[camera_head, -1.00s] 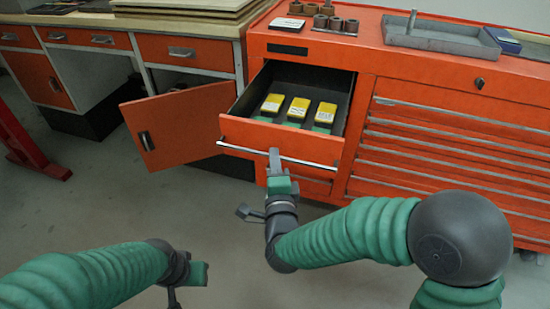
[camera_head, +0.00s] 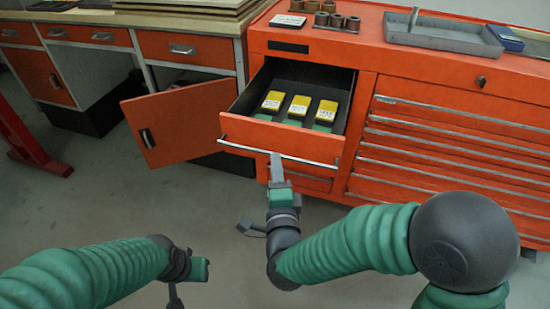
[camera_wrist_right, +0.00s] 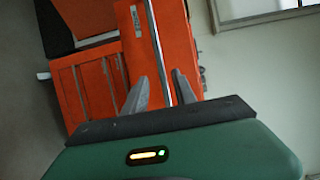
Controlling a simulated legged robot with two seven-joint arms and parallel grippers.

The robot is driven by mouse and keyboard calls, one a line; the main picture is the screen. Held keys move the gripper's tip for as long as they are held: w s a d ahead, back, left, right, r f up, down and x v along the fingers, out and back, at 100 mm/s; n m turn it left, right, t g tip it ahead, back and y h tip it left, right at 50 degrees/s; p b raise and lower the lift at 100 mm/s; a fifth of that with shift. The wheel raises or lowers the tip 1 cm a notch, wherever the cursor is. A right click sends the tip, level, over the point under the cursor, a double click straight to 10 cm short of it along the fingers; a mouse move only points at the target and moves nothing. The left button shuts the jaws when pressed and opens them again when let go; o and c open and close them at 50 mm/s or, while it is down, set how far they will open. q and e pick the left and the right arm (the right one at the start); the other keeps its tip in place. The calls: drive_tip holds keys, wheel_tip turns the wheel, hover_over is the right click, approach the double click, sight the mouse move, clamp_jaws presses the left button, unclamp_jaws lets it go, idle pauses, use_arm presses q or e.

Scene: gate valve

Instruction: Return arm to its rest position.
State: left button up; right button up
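The right gripper (camera_head: 276,160) reaches toward the front of the open drawer (camera_head: 270,142) of the red tool cabinet. Its tips lie just below the drawer's bar handle (camera_head: 290,155) in the head view. In the right wrist view the right gripper's two fingers (camera_wrist_right: 160,88) stand apart with nothing held between them. The handle bar (camera_wrist_right: 155,40) runs through the gap between them in the picture and looks to be beyond the tips. The left gripper (camera_head: 174,295) is low at the left, away from the cabinet; its fingers are mostly hidden or cut off.
Three yellow-and-green boxes (camera_head: 299,105) lie in the drawer. An orange cupboard door (camera_head: 172,125) stands open to its left. A grey tray (camera_head: 442,36) and several brown cylinders (camera_head: 337,20) sit on the cabinet top. The floor (camera_head: 130,205) between the arms and cabinets is clear.

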drive_tip(key=s, duration=0.4)
drive_tip(key=shift+d, duration=0.15)
drive_tip(key=s+d+f+n+g, duration=0.1)
drive_tip(key=d+f+n+g, duration=0.6)
drive_tip(key=f+n, duration=0.35)
drive_tip(key=s+d+f+n+g+h, duration=0.1)
drive_tip(key=s+d+f+n+g, duration=0.25)
drive_tip(key=s+d, duration=0.2)
drive_tip(key=s+d+f+n+g, duration=0.2)
drive_tip(key=s+d+g, duration=0.2)
drive_tip(key=s+d, duration=0.15)
drive_tip(key=s+d+r+n+p, duration=0.1)
drive_tip(key=s+r+p, duration=0.2)
drive_tip(key=r+p, duration=2.4)
drive_tip(key=shift+r+g+h+p, duration=0.15)
drive_tip(key=shift+g+h+p, duration=0.15)
drive_tip(key=shift+g+p, duration=0.2)
